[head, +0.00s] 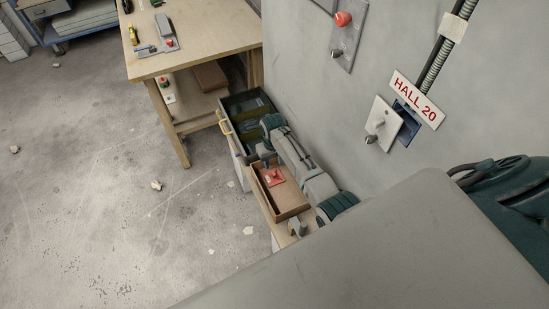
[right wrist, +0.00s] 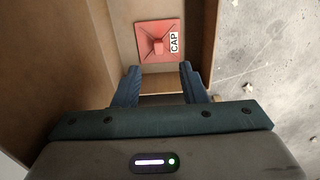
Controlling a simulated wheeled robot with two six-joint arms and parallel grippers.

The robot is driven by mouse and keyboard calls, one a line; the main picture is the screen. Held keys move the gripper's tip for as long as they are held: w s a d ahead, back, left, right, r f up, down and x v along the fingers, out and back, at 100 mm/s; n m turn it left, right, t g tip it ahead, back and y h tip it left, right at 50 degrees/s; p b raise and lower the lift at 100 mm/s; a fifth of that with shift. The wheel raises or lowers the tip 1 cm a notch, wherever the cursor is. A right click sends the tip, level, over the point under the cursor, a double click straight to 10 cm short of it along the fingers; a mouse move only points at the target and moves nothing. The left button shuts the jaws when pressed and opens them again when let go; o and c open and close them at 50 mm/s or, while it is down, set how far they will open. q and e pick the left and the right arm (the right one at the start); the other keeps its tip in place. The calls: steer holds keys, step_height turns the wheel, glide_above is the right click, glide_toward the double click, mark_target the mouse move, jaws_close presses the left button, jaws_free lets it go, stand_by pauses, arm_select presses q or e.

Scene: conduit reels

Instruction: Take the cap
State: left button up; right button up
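The cap (head: 273,176) is a red square plate with a raised knob and a white label. It lies in a brown open box (head: 297,211). It also shows in the right wrist view (right wrist: 158,40), where the label reads "CAP". My right gripper (right wrist: 158,86) is open and empty, with its two blue fingers apart. In that view the cap appears beyond the fingertips and no finger touches it. In the head view the right gripper (head: 264,153) is over the far end of the box, its fingertips hard to make out. My left gripper is not in view.
A dark open bin (head: 247,104) stands behind the box. The grey wall (head: 330,120) runs close along the right, with a "HALL 20" sign (head: 416,97) over a blue opening. A wooden workbench (head: 205,50) with small items stands further back. The floor at left is open, with scattered debris.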

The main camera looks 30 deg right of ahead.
mark_target(274, 173)
step_height(274, 173, down, 2)
steer(key=shift+d+f+b, duration=0.1)
steer(key=shift+b, duration=0.75)
step_height(274, 173, down, 4)
steer(key=b, duration=0.4)
steer(key=shift+f, duration=0.65)
steer(key=shift+f+b, duration=0.4)
steer(key=shift+f, duration=0.05)
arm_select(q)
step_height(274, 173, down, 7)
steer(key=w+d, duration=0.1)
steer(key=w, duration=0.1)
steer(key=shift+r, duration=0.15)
arm_select(e)
jaws_close()
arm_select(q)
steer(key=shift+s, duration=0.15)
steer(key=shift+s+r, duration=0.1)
arm_select(e)
steer(key=shift+r, duration=0.1)
